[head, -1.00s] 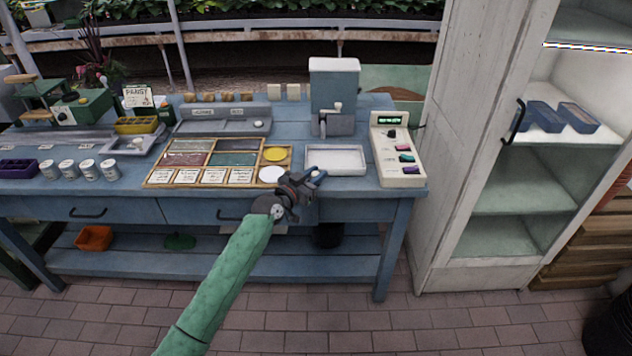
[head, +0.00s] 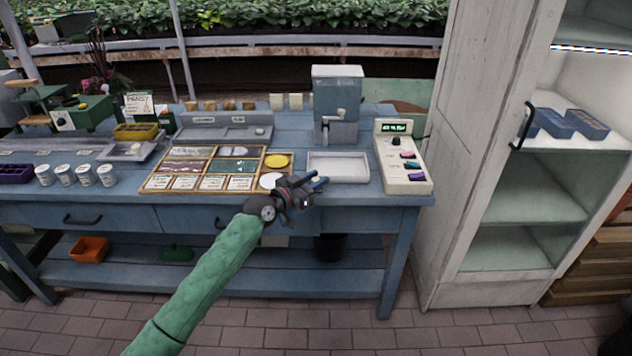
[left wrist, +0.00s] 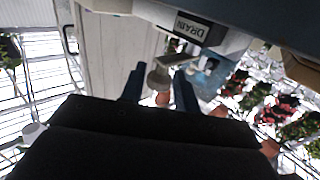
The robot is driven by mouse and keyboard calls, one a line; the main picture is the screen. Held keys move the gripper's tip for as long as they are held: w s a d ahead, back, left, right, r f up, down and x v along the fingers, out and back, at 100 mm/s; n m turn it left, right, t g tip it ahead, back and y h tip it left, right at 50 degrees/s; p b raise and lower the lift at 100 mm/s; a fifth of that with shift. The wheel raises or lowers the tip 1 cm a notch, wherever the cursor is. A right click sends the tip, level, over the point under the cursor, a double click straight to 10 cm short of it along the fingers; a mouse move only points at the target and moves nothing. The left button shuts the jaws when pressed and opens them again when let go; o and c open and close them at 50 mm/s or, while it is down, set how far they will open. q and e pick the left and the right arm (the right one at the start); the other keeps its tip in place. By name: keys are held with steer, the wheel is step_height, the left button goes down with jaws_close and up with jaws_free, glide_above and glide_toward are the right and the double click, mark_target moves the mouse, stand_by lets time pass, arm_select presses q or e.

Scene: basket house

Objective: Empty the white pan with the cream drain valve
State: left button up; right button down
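The white pan (head: 338,178) is a shallow rectangular tray near the front edge of the blue bench, below the dispenser. Whether it holds anything is hard to tell. My left gripper (head: 318,182) is at the pan's front left corner, by the bench edge. In the left wrist view, its two blue fingers (left wrist: 160,90) are apart. The valve is not discernible in the head view. My right gripper is out of view.
A dispenser with a crank (head: 338,92) stands behind the pan. A cream control panel (head: 402,160) is to its right. A wooden sectioned tray (head: 217,170) is to its left. A tall white cabinet (head: 470,150) stands right of the bench.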

arm_select(q)
steer(key=shift+o, duration=0.6)
steer(key=shift+f, duration=0.1)
steer(key=shift+s+a, duration=0.2)
steer(key=b+v, duration=0.1)
steer(key=v, duration=0.6)
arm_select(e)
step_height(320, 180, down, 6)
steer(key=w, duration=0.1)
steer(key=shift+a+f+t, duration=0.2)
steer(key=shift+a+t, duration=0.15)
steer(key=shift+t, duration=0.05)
arm_select(q)
steer(key=shift+s+a, duration=0.1)
steer(key=shift+a, duration=0.05)
